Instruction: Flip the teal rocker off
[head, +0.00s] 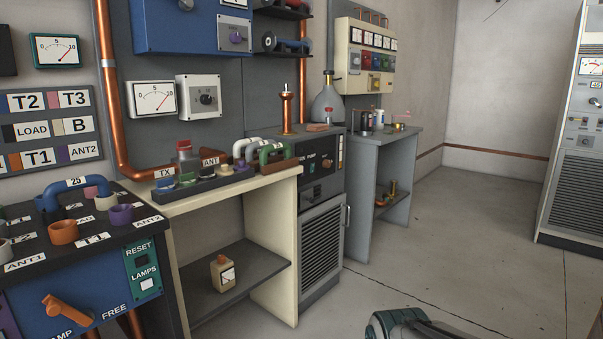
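A blue panel (70,312) at the lower left carries a teal plate (131,271) marked RESET and LAMPS. A small pale and teal switch (149,284) sits beside the LAMPS label. A small teal-green spot, perhaps a rocker (312,163), shows on the dark front of the pump cabinet (324,180) at the centre. Both are too small to tell which way they are tipped. The fingers of my gripper are not in view. A teal and grey rounded part at the bottom edge looks like my own arm.
An orange lever (66,311) and a blue handle (76,186) lie close to the LAMPS plate. A cream bench (236,192) with plugs on top stands between the blue panel and the pump cabinet. The floor (440,240) on the right is clear up to a grey rack (575,190).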

